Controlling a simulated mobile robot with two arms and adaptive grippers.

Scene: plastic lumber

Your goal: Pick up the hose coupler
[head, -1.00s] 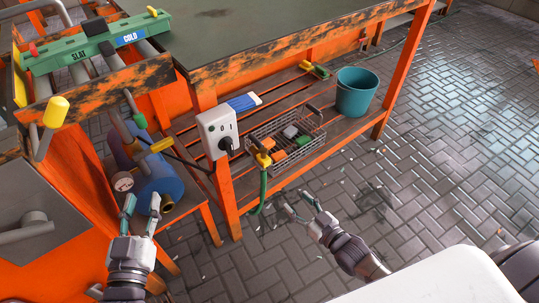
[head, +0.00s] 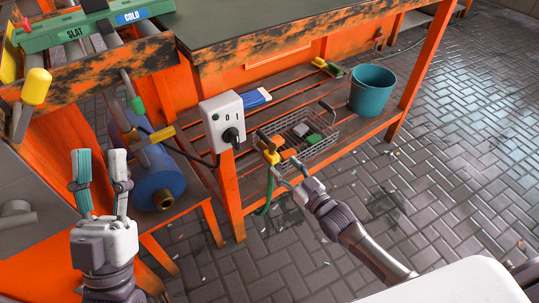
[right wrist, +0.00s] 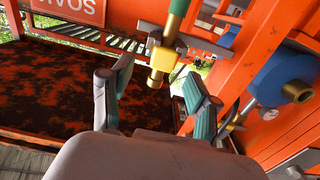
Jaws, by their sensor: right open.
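The hose coupler (head: 270,153) is a yellow and brass fitting on the end of a green hose (head: 267,193). It sits at the near left corner of the wire basket. In the right wrist view the coupler (right wrist: 163,58) shows just beyond the fingertips, roughly between them. My right gripper (head: 284,170) is open and close to the coupler; I cannot tell whether it touches it. In the right wrist view its two fingers (right wrist: 158,80) are spread with nothing gripped. My left gripper (head: 99,155) is open and empty at the left, in front of the blue tank.
The wire basket (head: 318,153) holds several small blocks on the slatted lower shelf. A teal bucket (head: 371,92) stands to its right. A grey switch box (head: 222,122) is on the bench leg. A blue tank (head: 160,180) lies at left.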

